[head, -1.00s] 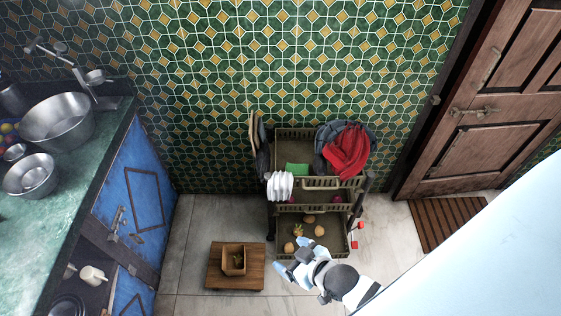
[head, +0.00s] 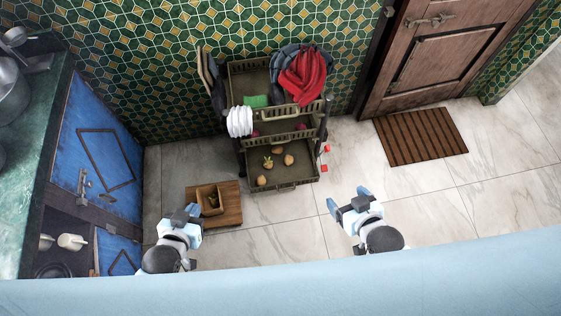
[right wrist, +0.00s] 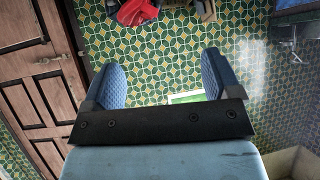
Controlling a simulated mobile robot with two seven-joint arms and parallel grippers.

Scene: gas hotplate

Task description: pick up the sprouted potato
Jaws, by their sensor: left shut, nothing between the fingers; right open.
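The sprouted potato (head: 268,162), with a small greenish sprout, lies in the lowest tray of the rack among other potatoes (head: 288,160) in the head view. My left gripper (head: 192,211) is shut and empty, over the near left part of the low wooden stand, left of and nearer than the potato. My right gripper (head: 347,199) is open and empty, to the right of and nearer than the rack, apart from the potato. Its open fingers also show in the right wrist view (right wrist: 162,82), where no potato is visible.
The tiered rack (head: 283,186) stands against the tiled wall, with plates (head: 239,122) and a red cloth (head: 305,75) above the lowest tray. A small wooden box (head: 209,200) sits on the stand (head: 229,213).

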